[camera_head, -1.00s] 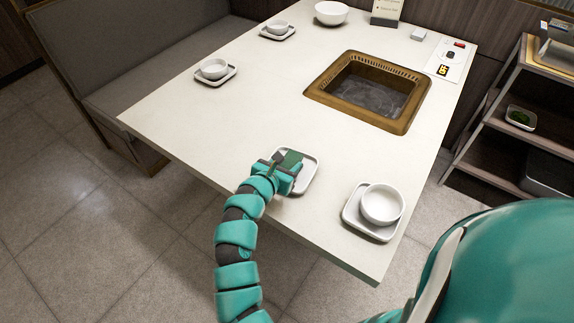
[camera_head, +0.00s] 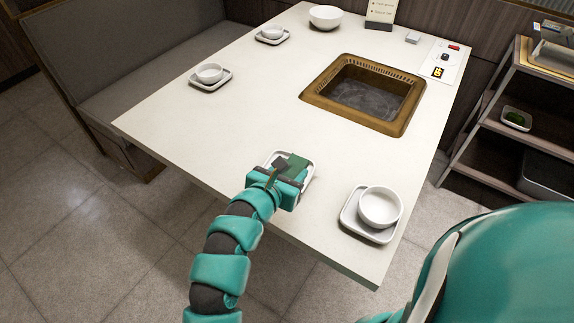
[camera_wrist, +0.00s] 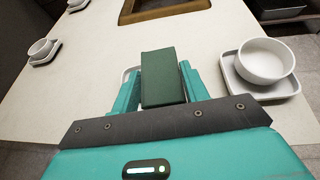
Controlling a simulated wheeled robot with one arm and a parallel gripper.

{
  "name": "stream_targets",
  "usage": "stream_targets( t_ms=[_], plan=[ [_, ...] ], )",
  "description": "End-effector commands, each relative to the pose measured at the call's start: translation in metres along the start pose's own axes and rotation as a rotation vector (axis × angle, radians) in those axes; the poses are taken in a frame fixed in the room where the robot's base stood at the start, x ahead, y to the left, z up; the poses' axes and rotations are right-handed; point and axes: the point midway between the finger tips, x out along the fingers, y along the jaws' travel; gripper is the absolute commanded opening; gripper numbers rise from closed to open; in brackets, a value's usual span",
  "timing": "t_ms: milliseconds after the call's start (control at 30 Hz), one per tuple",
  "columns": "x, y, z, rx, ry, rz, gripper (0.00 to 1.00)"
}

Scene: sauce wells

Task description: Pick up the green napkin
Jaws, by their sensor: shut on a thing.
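The green napkin (camera_wrist: 160,77) is a dark green folded block between the two teal fingers of my gripper (camera_wrist: 158,90) in the wrist view. My gripper is shut on it. In the head view the napkin (camera_head: 293,163) shows at the end of my gripper (camera_head: 284,172), above a small white tray (camera_head: 306,183) near the front edge of the table. The gripper and napkin hide much of that tray. I cannot tell how high the napkin is above it.
A white bowl (camera_head: 380,206) on a square tray (camera_head: 352,226) stands to the right. A brass-rimmed grill well (camera_head: 315,98) is set into the table (camera_head: 220,130) beyond. More bowls stand at the far left. A shelf rack (camera_head: 484,118) stands at the right. The table's middle is clear.

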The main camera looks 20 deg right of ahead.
Motion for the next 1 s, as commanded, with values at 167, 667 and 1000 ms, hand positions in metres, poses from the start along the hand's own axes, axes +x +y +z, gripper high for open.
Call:
stream_targets(
  t_ms=[167,667,1000],
  plan=[
    [-0.015,-0.008,0.008,-0.004,0.001,-0.002,0.23],
    [-0.039,-0.025,0.007,0.002,0.000,0.001,0.23],
    [-0.039,-0.026,0.006,0.003,-0.001,0.000,0.23]
  ],
)
